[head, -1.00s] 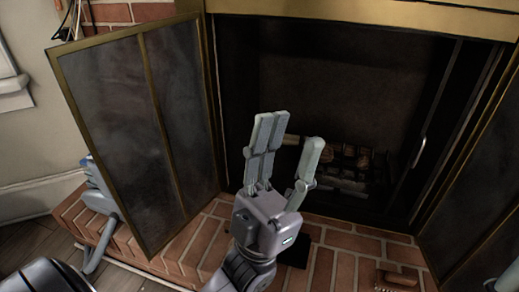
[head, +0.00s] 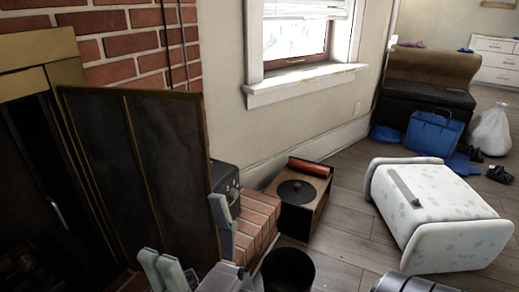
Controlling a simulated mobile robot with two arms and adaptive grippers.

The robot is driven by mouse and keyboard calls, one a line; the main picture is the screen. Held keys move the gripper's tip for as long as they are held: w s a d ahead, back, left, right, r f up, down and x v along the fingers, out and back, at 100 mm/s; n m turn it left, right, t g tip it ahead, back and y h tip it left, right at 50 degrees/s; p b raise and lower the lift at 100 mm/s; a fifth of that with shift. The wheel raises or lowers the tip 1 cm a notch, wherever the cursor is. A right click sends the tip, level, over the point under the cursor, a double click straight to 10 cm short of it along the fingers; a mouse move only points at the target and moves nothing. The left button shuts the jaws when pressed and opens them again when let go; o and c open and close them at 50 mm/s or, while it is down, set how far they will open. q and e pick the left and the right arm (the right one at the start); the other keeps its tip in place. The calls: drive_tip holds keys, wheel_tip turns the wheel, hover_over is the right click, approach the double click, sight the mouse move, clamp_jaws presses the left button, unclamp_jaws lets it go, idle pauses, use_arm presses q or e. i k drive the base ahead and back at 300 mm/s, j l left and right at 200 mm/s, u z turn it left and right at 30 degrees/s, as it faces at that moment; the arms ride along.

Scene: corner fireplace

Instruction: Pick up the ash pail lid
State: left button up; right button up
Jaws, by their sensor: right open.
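A dark round disc with a small knob, which looks like the ash pail lid (head: 297,191), lies flat on top of a brown wooden box (head: 304,217) beside the brick hearth. A black open pail (head: 288,272) stands in front of the box at the bottom edge, partly cut off. My right gripper (head: 187,228) is at the bottom, in front of the open fireplace door. Its fingers are spread and empty, left of the pail and lid and apart from them. My left gripper is not in view.
The open fireplace door (head: 165,165) stands left of the lid. The brick hearth (head: 257,215) and a dark box (head: 225,180) are between. A reddish cylinder (head: 310,167) lies behind the lid. A white spotted ottoman (head: 435,205) lies to the right, with bare floor between.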

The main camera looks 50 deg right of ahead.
sight(297, 191)
drive_tip(key=z, duration=1.75)
